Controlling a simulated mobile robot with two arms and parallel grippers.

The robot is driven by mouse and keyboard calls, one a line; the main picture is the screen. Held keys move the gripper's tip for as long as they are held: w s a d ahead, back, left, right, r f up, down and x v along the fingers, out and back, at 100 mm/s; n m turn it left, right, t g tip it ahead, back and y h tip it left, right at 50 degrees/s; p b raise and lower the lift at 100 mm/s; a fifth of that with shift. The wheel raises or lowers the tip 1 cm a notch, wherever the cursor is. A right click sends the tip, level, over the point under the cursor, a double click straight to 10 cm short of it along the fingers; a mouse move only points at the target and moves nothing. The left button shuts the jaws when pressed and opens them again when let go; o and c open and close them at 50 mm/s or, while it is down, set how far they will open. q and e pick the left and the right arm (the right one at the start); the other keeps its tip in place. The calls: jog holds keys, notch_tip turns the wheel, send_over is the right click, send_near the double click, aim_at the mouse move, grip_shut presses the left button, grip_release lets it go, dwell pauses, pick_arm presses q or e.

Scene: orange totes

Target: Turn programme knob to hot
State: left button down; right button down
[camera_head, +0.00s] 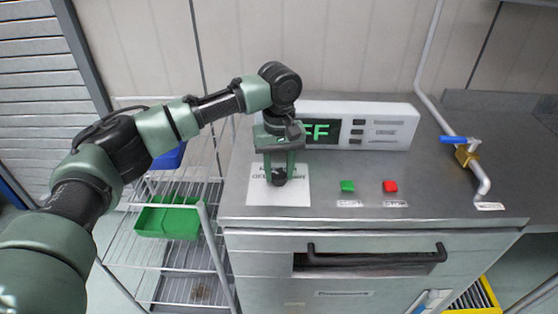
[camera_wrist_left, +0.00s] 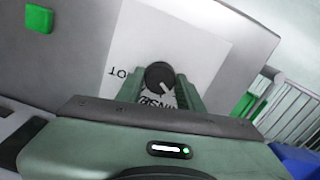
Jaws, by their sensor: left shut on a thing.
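The programme knob (camera_head: 279,180) is a small black round knob on a white printed label (camera_head: 262,197) at the left of the grey machine top. My left gripper (camera_head: 281,173) points down over it, with its two green fingers on either side, shut on the knob. The left wrist view shows the knob (camera_wrist_left: 159,75) between the fingers, its white pointer mark slanting to the lower right. Letters of the label (camera_wrist_left: 197,62) show there, partly hidden by the fingers and knob. A display (camera_head: 321,132) behind reads "FF", its left part hidden by my arm. My right gripper is not in view.
A green button (camera_head: 347,186) and a red button (camera_head: 390,186) lie right of the knob. A blue-handled tap (camera_head: 455,140) and pipe stand farther right. A wire rack (camera_head: 160,268) with a green bin (camera_head: 168,222) is at the left. A drawer handle (camera_head: 375,258) sticks out in front.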

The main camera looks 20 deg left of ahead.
pick_arm(q)
jog(key=m+p, duration=0.2)
jog(key=p, duration=0.1)
jog(key=m+p, duration=0.3)
jog(key=p, duration=0.1)
jog(key=m+p, duration=0.3)
jog(key=p, duration=0.1)
jog(key=shift+r, duration=0.25)
jog(key=m+p, duration=0.2)
jog(key=shift+f+m, duration=0.1)
jog(key=shift+m, duration=0.3)
jog(key=m+p, duration=0.1)
jog(key=m, duration=0.1)
jog(key=shift+m+p, duration=0.3)
jog(key=shift+m, duration=0.1)
jog(key=m+p, duration=0.1)
jog(key=m, duration=0.2)
jog(key=shift+m, duration=0.3)
jog(key=m+p, duration=0.1)
jog(key=m, duration=0.2)
jog(key=shift+f+m, duration=0.1)
jog(key=shift+m, duration=2.2)
jog(key=c, duration=0.9)
grip_release()
